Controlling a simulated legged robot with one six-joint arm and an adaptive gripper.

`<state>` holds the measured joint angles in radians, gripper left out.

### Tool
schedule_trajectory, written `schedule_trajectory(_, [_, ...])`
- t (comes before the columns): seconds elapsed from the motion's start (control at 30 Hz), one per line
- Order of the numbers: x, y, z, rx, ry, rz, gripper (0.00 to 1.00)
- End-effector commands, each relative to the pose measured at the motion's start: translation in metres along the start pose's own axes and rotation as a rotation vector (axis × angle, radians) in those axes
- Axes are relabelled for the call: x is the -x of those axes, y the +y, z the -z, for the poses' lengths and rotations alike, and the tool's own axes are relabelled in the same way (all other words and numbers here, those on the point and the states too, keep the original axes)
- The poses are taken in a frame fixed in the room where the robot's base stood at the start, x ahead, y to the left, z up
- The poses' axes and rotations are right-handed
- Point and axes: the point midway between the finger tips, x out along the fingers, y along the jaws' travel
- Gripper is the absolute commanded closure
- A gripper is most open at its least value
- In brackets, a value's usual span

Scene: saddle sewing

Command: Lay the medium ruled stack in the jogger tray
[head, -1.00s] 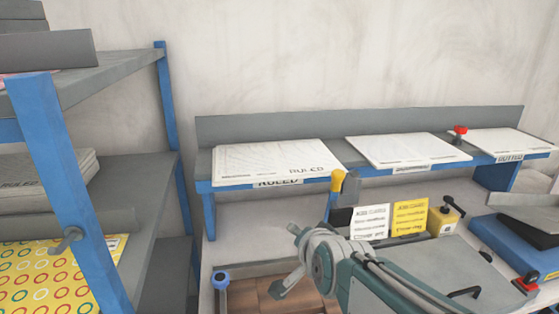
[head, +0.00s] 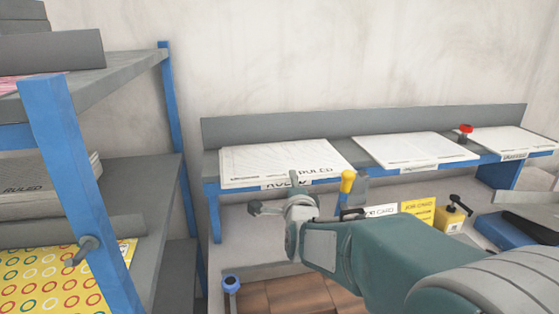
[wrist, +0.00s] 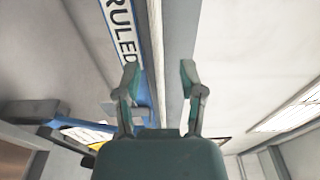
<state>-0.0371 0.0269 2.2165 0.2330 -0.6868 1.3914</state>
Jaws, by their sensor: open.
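A white paper stack printed RULED (head: 285,160) lies flat on the left part of the raised shelf, above a RULED label. My gripper (head: 274,195) is open in front of the shelf's front edge, close to this stack. In the wrist view my open fingers (wrist: 160,76) have a pale edge strip between them, with the blue RULED label (wrist: 123,32) to the left. Contact cannot be told. A grey tray-like piece over a blue base (head: 525,210) stands at the right, partly cut off; I cannot tell if it is the jogger tray.
Two more white stacks lie on the raised shelf, in the middle (head: 415,149) and at right (head: 508,140). A red knob (head: 465,130) stands between them. A blue-posted rack (head: 85,200) fills the left. Yellow card (head: 420,210) and a yellow box (head: 452,217) stand below the shelf.

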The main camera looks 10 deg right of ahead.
Motion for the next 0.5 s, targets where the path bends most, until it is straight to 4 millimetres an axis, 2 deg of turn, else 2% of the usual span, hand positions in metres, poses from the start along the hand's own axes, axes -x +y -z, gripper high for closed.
schedule_trajectory(0.27, [-0.025,0.002,0.000,0.001,0.000,-0.002,0.49])
schedule_trajectory(0.5, [-0.060,0.004,-0.004,0.002,0.001,0.000,0.49])
